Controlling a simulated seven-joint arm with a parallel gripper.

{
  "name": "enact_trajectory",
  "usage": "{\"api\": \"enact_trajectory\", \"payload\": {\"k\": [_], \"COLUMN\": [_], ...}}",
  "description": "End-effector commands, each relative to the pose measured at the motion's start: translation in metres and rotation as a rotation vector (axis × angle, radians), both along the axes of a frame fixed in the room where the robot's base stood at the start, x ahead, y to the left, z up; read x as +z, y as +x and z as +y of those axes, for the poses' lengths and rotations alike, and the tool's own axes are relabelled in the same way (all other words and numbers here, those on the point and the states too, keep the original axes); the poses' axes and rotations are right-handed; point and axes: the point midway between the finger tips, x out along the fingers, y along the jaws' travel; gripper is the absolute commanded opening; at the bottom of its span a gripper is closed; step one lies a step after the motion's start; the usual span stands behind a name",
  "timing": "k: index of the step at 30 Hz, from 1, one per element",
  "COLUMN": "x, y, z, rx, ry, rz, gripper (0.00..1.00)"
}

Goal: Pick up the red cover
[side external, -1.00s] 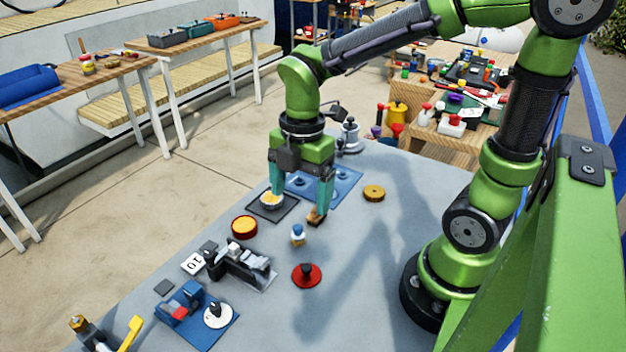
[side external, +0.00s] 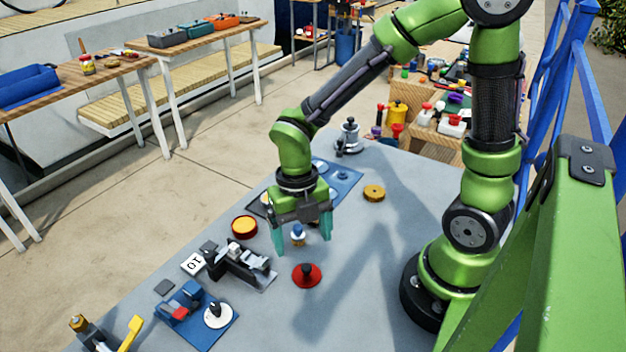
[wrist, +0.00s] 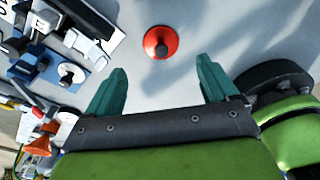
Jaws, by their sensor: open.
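The red cover (side external: 306,276) is a round red disc with a black knob on top. It lies on the grey table (side external: 360,290) in the side view. In the wrist view the red cover (wrist: 161,43) shows beyond my fingertips, between their lines. My gripper (side external: 303,246) is open and empty, with teal fingers pointing down, behind the red cover in the side view and apart from it. Its two fingers also show in the wrist view (wrist: 162,75). A small blue and white piece (side external: 298,234) shows between the fingers in the side view.
A black and grey clamp-like fixture (side external: 240,265) stands left of the red cover. A blue plate with a white round part (side external: 217,315) lies nearer the front left. A yellow-topped red disc (side external: 244,227) and a brass disc (side external: 374,193) lie farther back. The table right of the cover is clear.

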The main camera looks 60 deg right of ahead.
Motion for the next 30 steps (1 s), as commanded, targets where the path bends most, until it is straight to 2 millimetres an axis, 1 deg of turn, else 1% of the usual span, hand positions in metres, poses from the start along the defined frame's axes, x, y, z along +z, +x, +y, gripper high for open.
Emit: {"api": "enact_trajectory", "payload": {"k": [1,3,10,15,18,21,27,28,30], "x": [-0.009,-0.017,-0.033,-0.059,-0.071,-0.076,-0.077,-0.077,-0.077], "y": [-0.001,-0.002,-0.004,-0.01,-0.01,-0.011,-0.01,-0.01,-0.01], "z": [0.001,0.001,0.002,0.004,0.005,0.005,0.005,0.005,0.005], "rx": [0.002,0.001,0.0,0.002,0.002,-0.001,-0.001,-0.001,-0.002], "ry": [0.0,0.0,-0.001,-0.001,-0.001,-0.001,-0.001,-0.001,-0.001], "rz": [0.005,0.003,0.002,0.005,0.003,0.001,-0.002,-0.002,-0.002], "gripper": [0.87,0.87,0.87,0.87,0.87,0.87,0.87,0.85,0.75]}}
